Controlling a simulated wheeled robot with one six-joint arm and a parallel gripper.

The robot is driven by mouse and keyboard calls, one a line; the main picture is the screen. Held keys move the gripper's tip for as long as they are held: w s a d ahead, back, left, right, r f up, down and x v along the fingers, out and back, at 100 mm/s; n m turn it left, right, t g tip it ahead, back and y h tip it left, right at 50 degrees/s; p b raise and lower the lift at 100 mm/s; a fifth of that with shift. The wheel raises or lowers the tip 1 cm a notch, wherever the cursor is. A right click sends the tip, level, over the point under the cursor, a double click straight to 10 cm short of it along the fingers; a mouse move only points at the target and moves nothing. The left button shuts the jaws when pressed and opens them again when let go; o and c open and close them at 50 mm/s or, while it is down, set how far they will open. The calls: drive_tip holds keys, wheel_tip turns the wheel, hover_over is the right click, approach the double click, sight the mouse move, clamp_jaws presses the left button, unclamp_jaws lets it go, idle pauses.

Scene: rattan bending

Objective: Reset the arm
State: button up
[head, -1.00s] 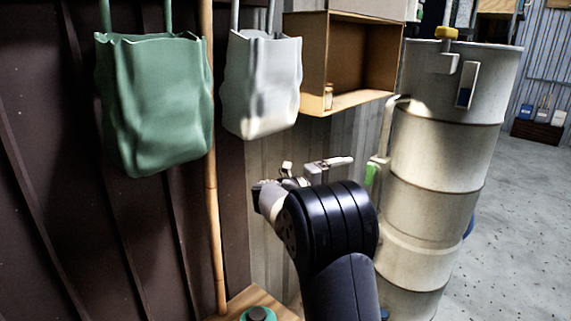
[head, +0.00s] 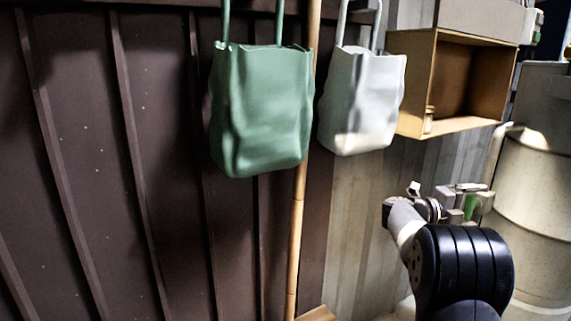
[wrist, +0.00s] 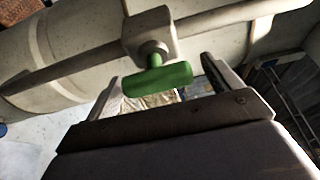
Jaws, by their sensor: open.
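My gripper (head: 470,198) is at the lower right of the head view, beside the pale tank (head: 545,185). In the wrist view my gripper (wrist: 158,75) has its two fingers spread apart, with nothing held between them. A green T-shaped handle (wrist: 157,80) on a pale pipe fitting shows beyond the fingers, between them in the picture. I cannot tell how close it is. The green handle (head: 471,207) is partly hidden behind my gripper in the head view.
An open wooden box shelf (head: 415,85) holding a small jar (head: 428,119) is above my gripper.

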drive_tip(key=shift+a, duration=0.1)
